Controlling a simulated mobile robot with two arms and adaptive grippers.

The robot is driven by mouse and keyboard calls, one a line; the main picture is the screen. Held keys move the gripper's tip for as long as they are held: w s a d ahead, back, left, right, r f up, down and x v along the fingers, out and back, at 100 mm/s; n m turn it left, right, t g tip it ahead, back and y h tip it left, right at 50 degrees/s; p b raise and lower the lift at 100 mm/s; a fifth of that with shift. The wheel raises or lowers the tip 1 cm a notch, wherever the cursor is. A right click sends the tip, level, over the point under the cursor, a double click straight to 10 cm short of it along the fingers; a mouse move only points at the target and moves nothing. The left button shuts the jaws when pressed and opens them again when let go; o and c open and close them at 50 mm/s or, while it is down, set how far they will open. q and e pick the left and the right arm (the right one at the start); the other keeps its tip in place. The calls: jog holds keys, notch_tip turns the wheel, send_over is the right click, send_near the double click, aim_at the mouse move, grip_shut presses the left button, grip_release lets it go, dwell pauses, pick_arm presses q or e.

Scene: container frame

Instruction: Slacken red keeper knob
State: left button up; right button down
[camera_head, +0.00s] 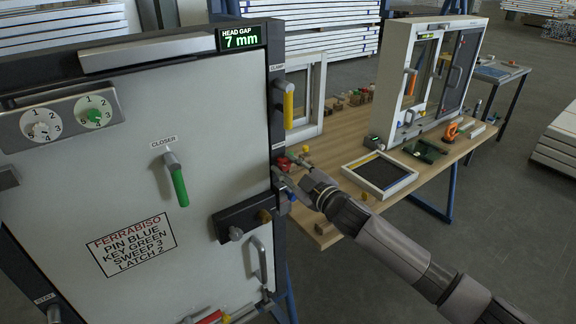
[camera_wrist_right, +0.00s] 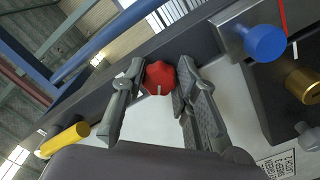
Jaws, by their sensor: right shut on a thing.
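The red keeper knob (camera_head: 283,163) is on the right edge of the white panel (camera_head: 130,190), in the head view. My right gripper (camera_head: 290,174) reaches it from the right. In the right wrist view the red knob (camera_wrist_right: 160,78) sits between the two fingertips of my right gripper (camera_wrist_right: 158,84), which is shut on it. The fingers touch its two sides. A short pale mark shows on the knob. My left gripper is not in view.
A blue knob (camera_wrist_right: 264,42) and a brass knob (camera_wrist_right: 302,84) are close beside the right gripper. A yellow handle (camera_head: 288,106) is above the red knob. The panel's display (camera_head: 240,38) reads 7 mm. Behind is a wooden table (camera_head: 340,150) with a framed window unit (camera_head: 425,80).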

jog(key=n, duration=0.4)
jog(key=shift+n+p, duration=0.3)
jog(key=shift+p, duration=0.1)
jog(key=shift+n, duration=2)
jog(key=c, duration=1.2)
grip_release()
jog(key=shift+r, duration=0.1)
jog(key=v, duration=1.2)
